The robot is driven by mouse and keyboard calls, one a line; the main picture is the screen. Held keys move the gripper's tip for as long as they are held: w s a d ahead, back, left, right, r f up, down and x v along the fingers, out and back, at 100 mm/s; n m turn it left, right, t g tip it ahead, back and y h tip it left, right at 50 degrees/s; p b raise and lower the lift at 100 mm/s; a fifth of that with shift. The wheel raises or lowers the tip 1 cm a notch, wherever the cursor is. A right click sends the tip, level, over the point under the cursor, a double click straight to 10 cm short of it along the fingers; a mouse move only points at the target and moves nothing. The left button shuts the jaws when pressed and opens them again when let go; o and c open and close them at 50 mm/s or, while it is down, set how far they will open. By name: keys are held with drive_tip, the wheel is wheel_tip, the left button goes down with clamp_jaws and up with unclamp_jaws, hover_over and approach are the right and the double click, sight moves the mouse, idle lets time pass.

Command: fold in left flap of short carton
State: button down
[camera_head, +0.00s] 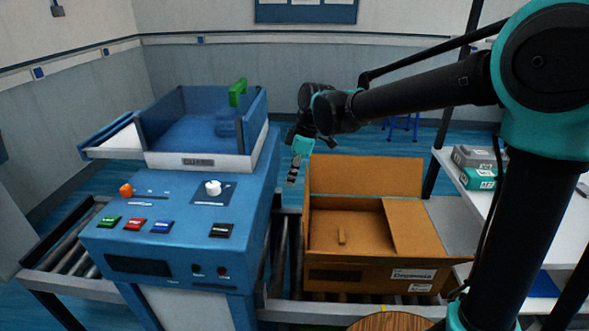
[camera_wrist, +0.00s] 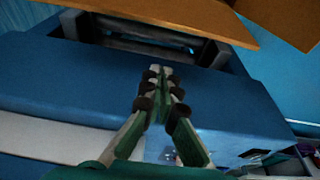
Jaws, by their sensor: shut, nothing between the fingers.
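The short carton (camera_head: 345,273) is brown and sits on the roller conveyor, right of the blue machine. Its back flap (camera_head: 365,176) stands up, and a right-hand panel (camera_head: 415,232) lies inward over the opening. The left flap is not clearly distinguishable in the head view. My gripper (camera_head: 291,183) points down, left of the carton's back left corner and apart from it. In the wrist view my gripper (camera_wrist: 158,72) is shut and empty over the blue machine's side. A brown cardboard panel (camera_wrist: 170,18) crosses the top there, beyond the fingertips; which flap it is I cannot tell.
The blue machine (camera_head: 180,240), with buttons and a raised tray (camera_head: 205,130), stands close left of my gripper. Conveyor rollers (camera_head: 284,255) show between machine and carton. A white table (camera_head: 480,200) with boxes (camera_head: 480,178) stands at the right.

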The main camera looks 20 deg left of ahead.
drive_tip(key=shift+w+d+f, duration=0.15)
drive_tip(key=shift+d+f, duration=0.55)
drive_tip(key=shift+f, duration=0.35)
drive_tip(key=shift+w+d+f, duration=0.15)
drive_tip(key=shift+d+f, duration=0.55)
drive_tip(key=shift+f, duration=0.35)
drive_tip(key=shift+d, duration=0.1)
